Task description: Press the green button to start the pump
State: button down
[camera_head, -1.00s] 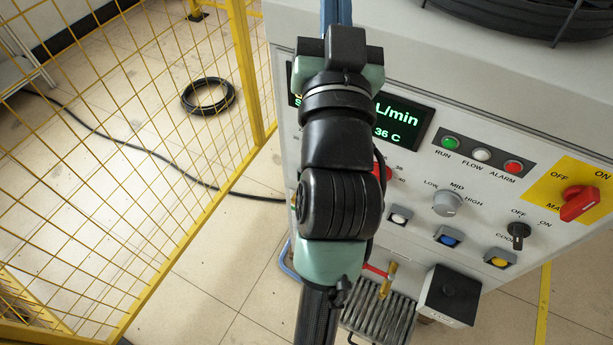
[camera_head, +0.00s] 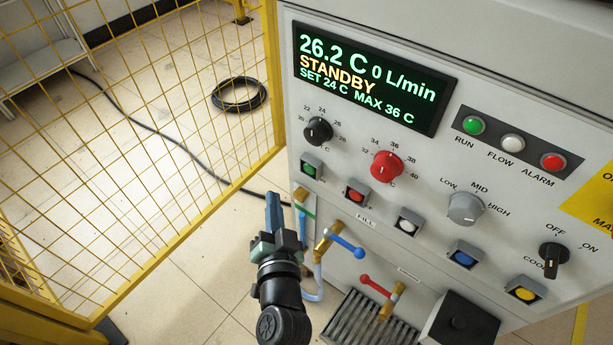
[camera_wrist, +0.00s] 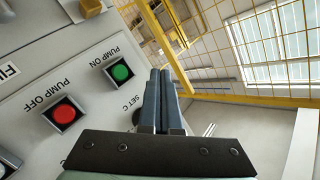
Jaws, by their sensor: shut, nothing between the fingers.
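The green button (camera_head: 310,169) is at the left edge of the panel, below the black dial. In the wrist view the green button (camera_wrist: 120,72) is labelled PUMP ON, beside the red PUMP OFF button (camera_wrist: 65,115). My gripper (camera_head: 273,200) is shut and empty, below and left of the green button in the head view. In the wrist view my gripper (camera_wrist: 161,78) has its fingertips just right of the green button and apart from it in the picture. The display (camera_head: 370,75) reads 26.2 C, 0 L/min, STANDBY.
The red button (camera_head: 356,191) and white button (camera_head: 408,221) follow to the right. A valve with a blue lever (camera_head: 345,244) and one with a red lever (camera_head: 377,286) stick out below. A yellow mesh fence (camera_head: 150,160) stands left. Floor shows between the fence and panel.

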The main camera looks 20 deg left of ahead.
aim_at(310, 167)
jog(key=shift+s+a+f, duration=0.1)
jog(key=shift+s+f, duration=0.15)
jog(key=shift+f, duration=0.25)
jog(key=shift+s+f, duration=0.2)
jog(key=shift+f, duration=0.25)
jog(key=shift+w, duration=0.15)
jog(key=w+d+b, duration=0.3)
jog(key=w, duration=0.5)
jog(key=shift+w, duration=0.15)
dwell(1.5)
jog(key=shift+w+d+b, duration=0.15)
jog(key=shift+w+b, duration=0.15)
jog(key=shift+b, duration=0.15)
